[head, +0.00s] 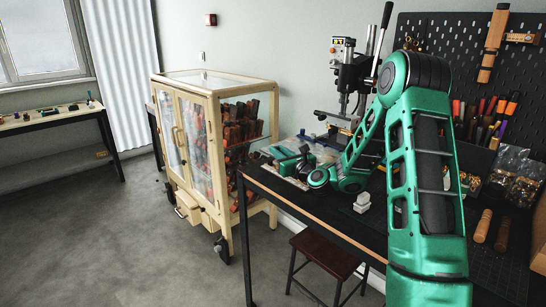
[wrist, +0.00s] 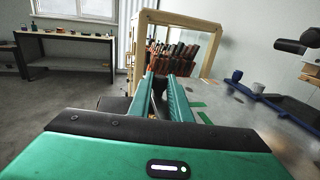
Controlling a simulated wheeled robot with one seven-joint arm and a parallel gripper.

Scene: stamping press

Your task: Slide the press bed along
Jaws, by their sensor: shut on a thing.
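The stamping press (head: 352,75) stands at the back of the black workbench, with a long lever rising at its right. My green gripper (head: 290,156) is low at the bench's left end, in front of the press. In the wrist view its two fingers (wrist: 164,84) are close together around a small dark piece at their tips. I cannot tell whether that piece belongs to the press bed. A flat grey surface (wrist: 235,115) lies to the right of the fingers; I cannot make out where the bed's edges are. My arm hides part of the press's lower side.
A cream glass cabinet (head: 220,150) on casters, full of reddish-handled tools, stands left of the bench. A small white block (head: 362,201) lies on the bench. Wooden handles (head: 492,228) and bags of brass parts (head: 512,178) lie at right. A stool (head: 325,254) stands below.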

